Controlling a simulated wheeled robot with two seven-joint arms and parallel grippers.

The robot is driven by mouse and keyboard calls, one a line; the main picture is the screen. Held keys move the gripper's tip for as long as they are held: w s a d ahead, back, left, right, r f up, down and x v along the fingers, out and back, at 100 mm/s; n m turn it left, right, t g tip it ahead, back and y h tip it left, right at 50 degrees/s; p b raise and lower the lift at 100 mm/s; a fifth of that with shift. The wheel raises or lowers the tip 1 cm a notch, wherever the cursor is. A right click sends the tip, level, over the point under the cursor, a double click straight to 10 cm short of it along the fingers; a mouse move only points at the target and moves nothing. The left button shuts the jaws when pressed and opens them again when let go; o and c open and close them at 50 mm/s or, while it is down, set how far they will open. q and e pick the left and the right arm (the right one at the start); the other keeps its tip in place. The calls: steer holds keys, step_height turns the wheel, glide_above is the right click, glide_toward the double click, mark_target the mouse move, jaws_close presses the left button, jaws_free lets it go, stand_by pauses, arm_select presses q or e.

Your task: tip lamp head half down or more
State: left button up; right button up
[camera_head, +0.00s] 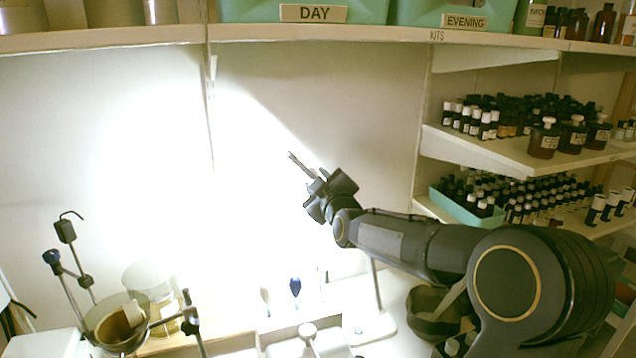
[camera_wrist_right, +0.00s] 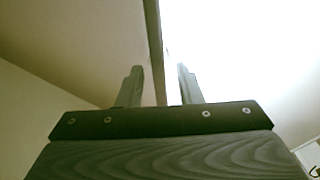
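The lamp's pale base (camera_head: 368,328) stands on the bench, and its thin stem (camera_head: 376,285) rises behind my right arm. I cannot make out the lamp head; the arm or gripper may hide it. A strong glow fills the wall to the left, with a slanting upper edge ending near my gripper. My right gripper (camera_head: 302,165) is up in front of the wall, fingers pointing up and left. In the right wrist view its two fingers (camera_wrist_right: 160,86) stand apart, with a thin strip (camera_wrist_right: 155,45) showing between them; I cannot tell what it is. My left gripper is not in view.
A shelf (camera_head: 120,38) with green DAY (camera_head: 245,10) and EVENING bins runs above. Shelves of dark bottles (camera_head: 545,140) stand at right. A glass funnel stand (camera_head: 125,325) is at lower left. A dark bowl (camera_head: 432,312) sits right of the lamp base.

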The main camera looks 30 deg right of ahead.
steer(key=v, duration=0.7)
steer(key=shift+s, duration=0.4)
steer(key=shift+a, duration=0.1)
